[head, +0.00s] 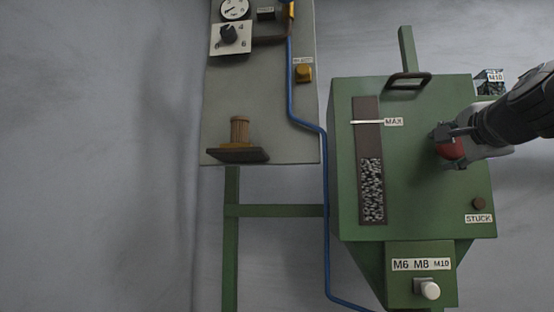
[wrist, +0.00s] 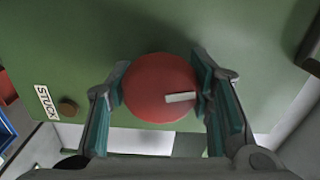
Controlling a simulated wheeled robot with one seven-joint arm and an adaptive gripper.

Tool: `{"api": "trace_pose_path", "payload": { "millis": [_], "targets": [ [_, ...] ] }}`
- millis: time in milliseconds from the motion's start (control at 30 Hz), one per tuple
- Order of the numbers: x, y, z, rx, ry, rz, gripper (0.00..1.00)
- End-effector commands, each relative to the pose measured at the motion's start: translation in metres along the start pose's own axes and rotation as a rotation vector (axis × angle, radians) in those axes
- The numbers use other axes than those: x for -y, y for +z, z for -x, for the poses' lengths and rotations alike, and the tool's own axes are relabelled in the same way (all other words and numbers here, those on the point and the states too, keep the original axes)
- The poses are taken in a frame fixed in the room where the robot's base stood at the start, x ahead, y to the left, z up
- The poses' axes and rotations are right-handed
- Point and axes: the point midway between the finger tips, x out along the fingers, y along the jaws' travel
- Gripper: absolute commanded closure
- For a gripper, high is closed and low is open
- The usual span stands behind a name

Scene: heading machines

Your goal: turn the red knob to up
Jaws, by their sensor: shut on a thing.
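The red knob (wrist: 158,90) is a round disc on the green machine, with a pale marker bar near its rim. In the wrist view the bar lies to the lower right of the knob's centre, nearly level. My gripper (wrist: 162,92) has its two fingers on opposite sides of the knob, shut on it. In the head view my gripper (head: 455,140) reaches in from the right and covers much of the knob (head: 450,149), so its marker is hidden there.
The green hopper (head: 430,210) carries a level window (head: 371,190), a MAX label (head: 394,122), a handle (head: 408,81) and a brown button (head: 479,203) by the STUCK label (head: 479,218). Below is a white selector knob (head: 430,290). A grey panel (head: 262,100) stands left.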

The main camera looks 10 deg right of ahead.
Motion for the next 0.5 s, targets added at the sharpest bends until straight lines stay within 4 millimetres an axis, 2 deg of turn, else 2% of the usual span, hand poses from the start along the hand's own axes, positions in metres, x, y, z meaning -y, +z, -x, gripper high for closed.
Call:
{"api": "trace_pose_path", "payload": {
  "millis": [200,500],
  "targets": [
    [-0.0006,0.0002,-0.0001,0.001,0.003,-0.149,0.81],
    [-0.0011,0.0002,-0.0002,0.001,0.002,-0.263,0.81]
  ]
}}
